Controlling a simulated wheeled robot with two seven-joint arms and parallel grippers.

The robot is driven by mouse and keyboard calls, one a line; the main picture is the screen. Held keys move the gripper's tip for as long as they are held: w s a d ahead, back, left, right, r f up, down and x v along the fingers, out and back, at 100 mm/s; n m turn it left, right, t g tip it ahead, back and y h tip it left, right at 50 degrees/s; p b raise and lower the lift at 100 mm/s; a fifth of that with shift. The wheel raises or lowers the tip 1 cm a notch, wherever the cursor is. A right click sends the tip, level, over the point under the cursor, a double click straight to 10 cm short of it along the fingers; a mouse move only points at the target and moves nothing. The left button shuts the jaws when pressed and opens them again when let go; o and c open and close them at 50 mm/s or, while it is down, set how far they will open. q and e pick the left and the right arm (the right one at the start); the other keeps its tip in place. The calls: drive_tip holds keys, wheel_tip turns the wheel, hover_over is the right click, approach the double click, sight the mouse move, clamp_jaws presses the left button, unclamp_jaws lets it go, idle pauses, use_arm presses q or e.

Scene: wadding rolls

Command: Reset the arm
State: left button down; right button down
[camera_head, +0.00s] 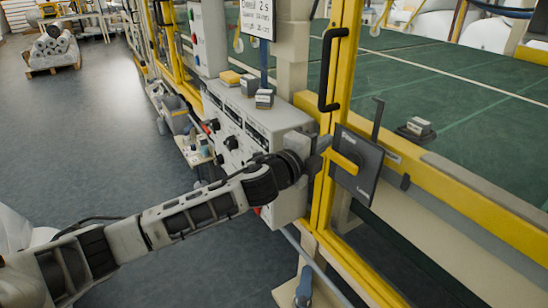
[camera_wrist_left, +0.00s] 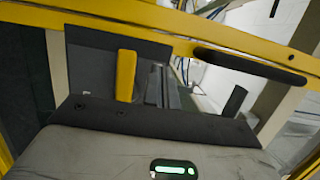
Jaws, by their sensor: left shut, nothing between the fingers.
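My left arm reaches in from the lower left of the head view. My left gripper (camera_head: 318,158) is at its end, shut and empty, beside the yellow door post. A dark square plate (camera_head: 366,184) with a yellow lever (camera_head: 344,162) is just right of the gripper. I cannot tell whether the gripper touches the plate or the lever. In the left wrist view the yellow lever (camera_wrist_left: 126,75) stands upright on the plate, beyond my grey gripper body with its green light. The fingertips are hidden there. My right gripper is not in view.
A yellow-framed door (camera_head: 342,70) with a black handle (camera_head: 329,68) stands close to the gripper. A grey control box (camera_head: 235,125) with knobs is behind my forearm. A yellow rail (camera_head: 480,205) runs to the right. The grey floor (camera_head: 90,130) at left is mostly clear.

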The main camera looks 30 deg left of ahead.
use_arm(q)
drive_tip(key=a+b+v, duration=0.2)
drive_tip(key=v, duration=0.8)
drive_tip(key=shift+w, duration=0.35)
drive_tip(key=s+d+f+n+g+y, duration=0.1)
drive_tip(key=s+d+f+n+g, duration=0.2)
drive_tip(key=s+f+n, duration=0.6)
drive_tip(key=s+d+f+n+g+y, duration=0.1)
drive_tip(key=s+d+f+n+g, duration=0.2)
drive_tip(key=s+f+n, duration=0.7)
drive_tip(key=s+f+g, duration=0.1)
drive_tip(key=s+f, duration=0.2)
drive_tip(key=f, duration=0.7)
drive_tip(key=shift+s+d+y, duration=0.25)
drive_tip(key=shift+s+y, duration=0.05)
drive_tip(key=shift+s, duration=0.1)
drive_tip(key=shift+f, duration=0.1)
